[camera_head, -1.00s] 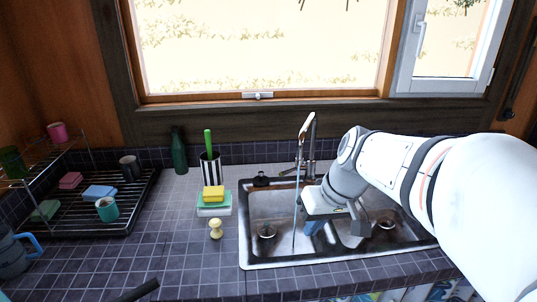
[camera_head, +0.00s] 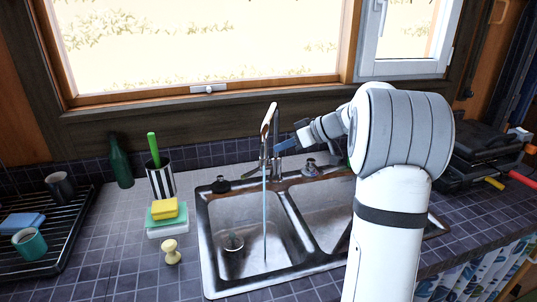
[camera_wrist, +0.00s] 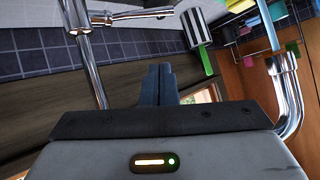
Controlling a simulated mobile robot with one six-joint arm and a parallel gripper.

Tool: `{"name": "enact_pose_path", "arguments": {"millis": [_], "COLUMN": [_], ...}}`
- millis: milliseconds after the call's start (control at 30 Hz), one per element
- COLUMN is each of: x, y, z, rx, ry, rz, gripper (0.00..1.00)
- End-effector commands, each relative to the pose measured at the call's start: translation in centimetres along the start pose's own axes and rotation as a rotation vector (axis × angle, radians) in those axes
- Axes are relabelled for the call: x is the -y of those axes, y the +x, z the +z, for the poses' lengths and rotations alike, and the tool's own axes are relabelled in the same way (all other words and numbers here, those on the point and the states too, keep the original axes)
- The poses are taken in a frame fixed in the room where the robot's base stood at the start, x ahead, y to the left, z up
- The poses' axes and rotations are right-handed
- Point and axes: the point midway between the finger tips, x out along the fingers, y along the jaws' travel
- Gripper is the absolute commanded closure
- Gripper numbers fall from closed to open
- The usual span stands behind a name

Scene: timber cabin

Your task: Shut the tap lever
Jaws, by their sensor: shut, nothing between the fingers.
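The chrome tap (camera_head: 276,130) stands behind the sink, and a thin stream of water (camera_head: 265,215) falls from it into the left basin. My gripper (camera_head: 283,147) is shut and empty, with its blue fingers close beside the tap's right side. In the wrist view, the shut fingers (camera_wrist: 158,84) point up between two chrome parts, a bar with a pipe (camera_wrist: 88,55) at left and a curved pipe (camera_wrist: 288,95) at right. I cannot tell for sure which part is the lever, or whether the fingers touch the tap.
The double sink (camera_head: 215,270) lies below. A striped cup with a green brush (camera_head: 162,180), sponges (camera_head: 165,209) and a dish rack (camera_head: 72,232) stand to the left. The window frame (camera_head: 210,95) rises behind the tap.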

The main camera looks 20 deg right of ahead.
Motion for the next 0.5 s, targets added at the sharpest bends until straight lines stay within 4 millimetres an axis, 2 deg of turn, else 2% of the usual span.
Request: {"name": "enact_pose_path", "arguments": {"millis": [433, 500], "x": [0.3, 0.2], "y": [9.2, 9.9], "z": [-0.1, 0.9], "rx": [0.005, 0.004], "ry": [0.002, 0.005], "rz": [-0.007, -0.005], "gripper": [1.00, 1.00]}}
